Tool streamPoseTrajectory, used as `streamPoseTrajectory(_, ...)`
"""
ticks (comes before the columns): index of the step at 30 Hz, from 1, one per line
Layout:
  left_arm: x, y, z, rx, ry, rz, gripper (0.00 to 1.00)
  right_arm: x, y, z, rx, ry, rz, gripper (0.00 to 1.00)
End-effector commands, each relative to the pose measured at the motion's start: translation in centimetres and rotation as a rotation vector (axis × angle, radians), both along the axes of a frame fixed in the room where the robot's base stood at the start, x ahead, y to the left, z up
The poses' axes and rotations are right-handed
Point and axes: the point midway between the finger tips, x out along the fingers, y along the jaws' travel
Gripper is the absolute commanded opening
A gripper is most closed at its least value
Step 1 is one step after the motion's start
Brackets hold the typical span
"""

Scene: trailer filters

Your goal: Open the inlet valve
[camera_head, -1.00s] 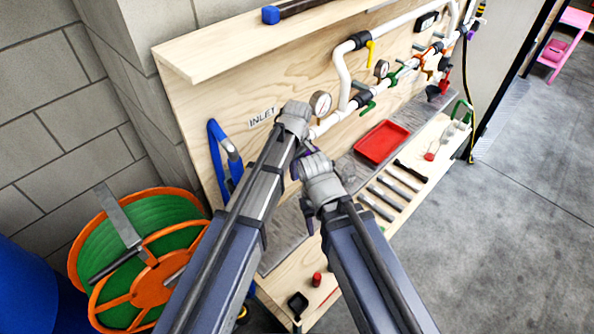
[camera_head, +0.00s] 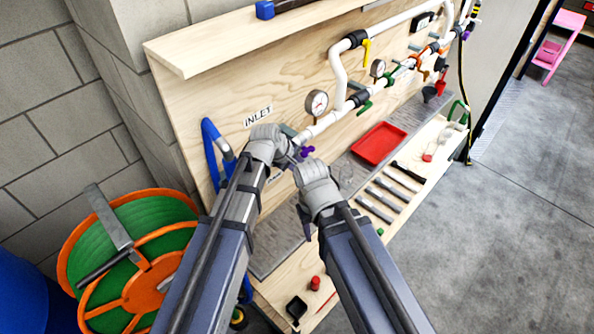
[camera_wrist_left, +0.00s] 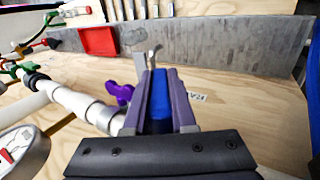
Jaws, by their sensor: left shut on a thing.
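The INLET label (camera_head: 258,116) is on the plywood board, above the left end of the white pipe (camera_head: 325,122). My left gripper (camera_head: 290,146) is at that pipe end, just below the label. In the left wrist view its fingers (camera_wrist_left: 158,100) are shut on a blue handle-like piece (camera_wrist_left: 161,95), seen between them. A purple valve handle (camera_wrist_left: 122,92) stands beside the fingers; it also shows in the head view (camera_head: 306,152). A small tag (camera_wrist_left: 198,97) is on the board. My right gripper (camera_head: 303,170) is beside and below the left one; its fingertips are not clear.
A pressure gauge (camera_head: 316,104) and a green handle (camera_head: 364,108) are close by on the pipework. A red tray (camera_head: 378,143) and several tools lie on the bench.

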Motion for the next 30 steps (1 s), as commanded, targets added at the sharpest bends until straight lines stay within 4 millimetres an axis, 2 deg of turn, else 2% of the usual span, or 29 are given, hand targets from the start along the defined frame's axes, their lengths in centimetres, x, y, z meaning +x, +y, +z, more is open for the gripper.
streamPoseTrajectory(6,-0.13,-0.14,-0.07,-0.046,-0.043,-0.002,0.00,0.00,0.00,-0.81,0.000,0.000,0.000,0.50)
streamPoseTrajectory(22,-0.04,-0.23,0.13,-0.062,-0.058,-0.004,0.00,0.00,0.00,-0.89,0.000,0.000,0.000,0.50)
streamPoseTrajectory(23,-0.03,-0.24,0.13,-0.062,-0.058,-0.004,0.26,0.00,0.00,-0.88,0.000,0.000,0.000,0.50)
streamPoseTrajectory(30,0.05,-0.24,0.18,-0.063,-0.060,-0.003,0.53,0.00,0.00,-0.86,0.000,0.000,0.000,0.50)
